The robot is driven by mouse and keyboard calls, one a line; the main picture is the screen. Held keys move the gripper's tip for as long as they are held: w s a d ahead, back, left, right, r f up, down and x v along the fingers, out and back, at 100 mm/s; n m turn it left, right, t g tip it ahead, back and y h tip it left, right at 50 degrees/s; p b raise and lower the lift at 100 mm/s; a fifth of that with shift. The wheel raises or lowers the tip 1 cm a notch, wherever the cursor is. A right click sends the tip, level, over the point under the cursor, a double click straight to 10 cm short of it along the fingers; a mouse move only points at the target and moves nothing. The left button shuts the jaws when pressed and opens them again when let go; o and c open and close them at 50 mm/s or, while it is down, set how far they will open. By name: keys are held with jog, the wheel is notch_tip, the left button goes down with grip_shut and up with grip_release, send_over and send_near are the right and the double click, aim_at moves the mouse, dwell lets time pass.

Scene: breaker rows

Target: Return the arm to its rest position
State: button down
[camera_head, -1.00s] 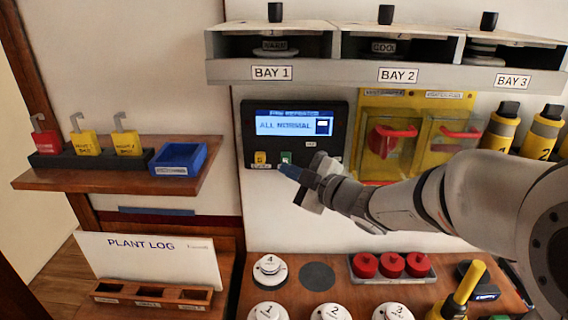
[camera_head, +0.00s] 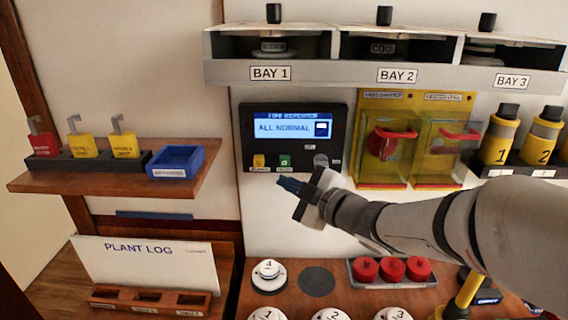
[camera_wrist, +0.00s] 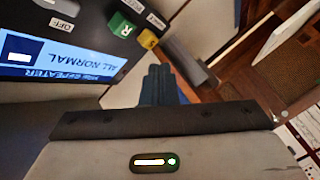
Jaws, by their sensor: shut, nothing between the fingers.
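My gripper (camera_head: 290,185) is shut and empty, with its blue fingertips together. It points left, just below the black fire repeater panel (camera_head: 295,136), and looks apart from it. The panel's screen reads ALL NORMAL. The green button (camera_head: 285,161) and yellow button (camera_head: 259,161) are both uncovered in the head view. My arm reaches in from the right edge. In the wrist view my gripper's blue fingers (camera_wrist: 160,85) are close together, with the panel (camera_wrist: 85,45) at the upper left.
Bay shelves (camera_head: 385,75) run above. Yellow covered boxes (camera_head: 415,140) and black-yellow cylinders (camera_head: 500,135) stand behind and above my arm. Below are white detectors (camera_head: 268,275) and red caps (camera_head: 392,268) on the wooden counter. A shelf with tags and a blue bin (camera_head: 177,162) is at left.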

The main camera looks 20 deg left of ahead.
jog(key=w+d+f+m+t+h, duration=0.1)
jog(key=d+f+m+h, duration=0.1)
jog(key=d+m+h, duration=0.7)
jog(key=d+f+m+t+h, duration=0.2)
jog(key=d+f+m+h, duration=0.15)
jog(key=d, duration=0.95)
jog(key=s+d+f+m+g, duration=0.2)
jog(key=s+m+g, duration=0.1)
jog(key=s, duration=0.3)
jog(key=s+d+f+m+g+h, duration=0.1)
jog(key=s+d+f+m+g, duration=0.1)
jog(key=s, duration=0.4)
jog(key=s+d+f+m+g+h, duration=0.1)
jog(key=s+d+f+m+g, duration=0.1)
jog(key=s, duration=0.4)
jog(key=shift+s+d+m+g, duration=0.15)
jog(key=shift+d+m+g, duration=0.2)
jog(key=shift+m+g, duration=0.65)
jog(key=c, duration=2.2)
grip_release()
jog(key=shift+r, duration=0.1)
